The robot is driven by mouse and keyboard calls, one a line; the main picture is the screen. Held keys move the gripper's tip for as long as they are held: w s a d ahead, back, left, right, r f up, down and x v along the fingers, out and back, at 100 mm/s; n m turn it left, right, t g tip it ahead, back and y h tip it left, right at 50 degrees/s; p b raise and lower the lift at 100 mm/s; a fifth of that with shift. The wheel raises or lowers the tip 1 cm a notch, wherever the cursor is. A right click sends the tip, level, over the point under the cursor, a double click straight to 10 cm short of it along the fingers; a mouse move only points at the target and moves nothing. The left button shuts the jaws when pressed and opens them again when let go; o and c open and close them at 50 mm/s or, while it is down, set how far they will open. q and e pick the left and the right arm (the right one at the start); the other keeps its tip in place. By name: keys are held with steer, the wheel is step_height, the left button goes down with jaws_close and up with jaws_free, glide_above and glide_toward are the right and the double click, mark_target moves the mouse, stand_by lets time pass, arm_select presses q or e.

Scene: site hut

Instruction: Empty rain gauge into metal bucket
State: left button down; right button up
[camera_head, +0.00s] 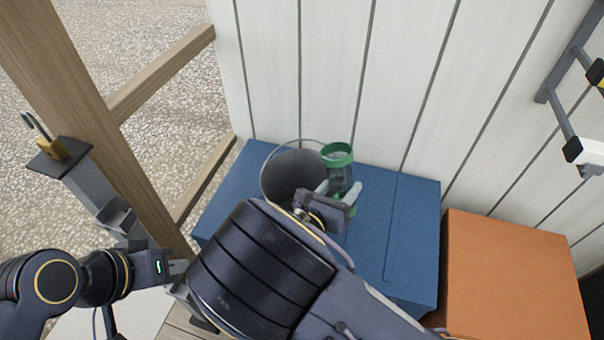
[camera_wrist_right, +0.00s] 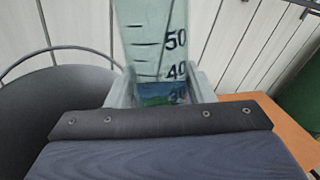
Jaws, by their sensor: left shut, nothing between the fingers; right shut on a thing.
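The rain gauge (camera_head: 338,174) is a clear tube with a green rim, standing roughly upright just right of the bucket. My right gripper (camera_head: 338,190) is shut around the tube, with fingers also seen in the wrist view (camera_wrist_right: 165,90). The grey metal bucket (camera_head: 283,172) stands on the blue chest, handle raised; its front is hidden by my right arm. My left gripper (camera_head: 178,267) is shut and empty at lower left, partly hidden.
The blue chest (camera_head: 410,225) stands against the white plank wall (camera_head: 310,70). An orange box (camera_head: 515,270) is to its right. A wooden post (camera_head: 75,90) and rails stand at left, with gravel beyond. A grey wall rack (camera_head: 560,75) is at upper right.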

mark_target(341, 197)
steer(key=shift+w+f+n, duration=0.1)
steer(key=shift+f+n, duration=0.2)
steer(key=shift+f, duration=0.1)
steer(key=shift+a+n+p, duration=0.1)
steer(key=shift+n+p, duration=0.5)
steer(key=shift+p, duration=0.1)
steer(key=shift+w+a+f+n+g+p, duration=0.15)
steer(key=shift+n+g+p, duration=0.15)
steer(key=shift+n+p, duration=0.25)
steer(key=shift+w+a+f+n+g+p, duration=0.15)
steer(key=shift+n+g+p, duration=0.2)
steer(key=shift+n, duration=0.2)
steer(key=n+p, duration=0.2)
steer(key=shift+s+d+n+g, duration=0.3)
steer(key=shift+d+g, duration=0.05)
step_height(341, 197, down, 2)
steer(key=shift+s+d+n+h, duration=0.15)
steer(key=shift+n+h, duration=0.15)
steer(key=shift+n, duration=0.5)
steer(key=shift+r+p, duration=0.2)
steer(key=shift+p, duration=0.35)
steer(key=shift+n+g, duration=0.4)
steer(key=shift+n, duration=0.2)
steer(key=shift+w+a+r+n+p, duration=0.45)
steer(key=shift+r+n+p, duration=0.15)
steer(key=shift+p, duration=0.45)
steer(key=shift+w+r, duration=0.1)
